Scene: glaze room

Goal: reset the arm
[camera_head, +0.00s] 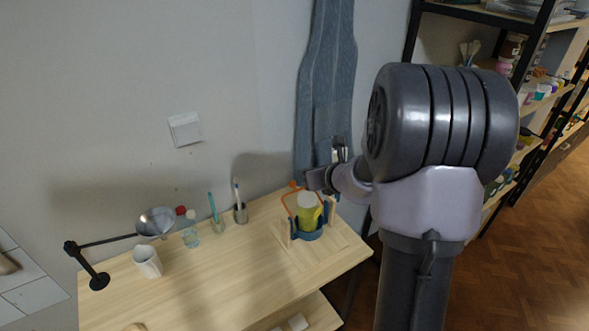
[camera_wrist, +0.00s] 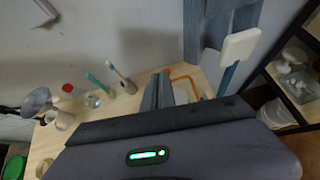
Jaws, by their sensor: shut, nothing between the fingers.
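My arm rises at the right of the head view and bends toward the wall. My gripper (camera_head: 318,179) shows there as a small dark end just above and behind the yellow jar (camera_head: 309,214), partly hidden by my wrist. It appears apart from the jar. In the wrist view my gripper (camera_wrist: 158,92) has its dark fingers together and empty, in front of the wooden table. Beyond the fingers is an orange frame (camera_wrist: 186,80).
The wooden table (camera_head: 215,275) holds a blue holder (camera_head: 307,236) around the jar, a white mug (camera_head: 147,262), a bottle (camera_head: 189,233), cups with brushes (camera_head: 240,212) and a black lamp (camera_head: 98,281). A blue cloth (camera_head: 325,85) hangs behind. Shelves (camera_head: 540,95) stand right.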

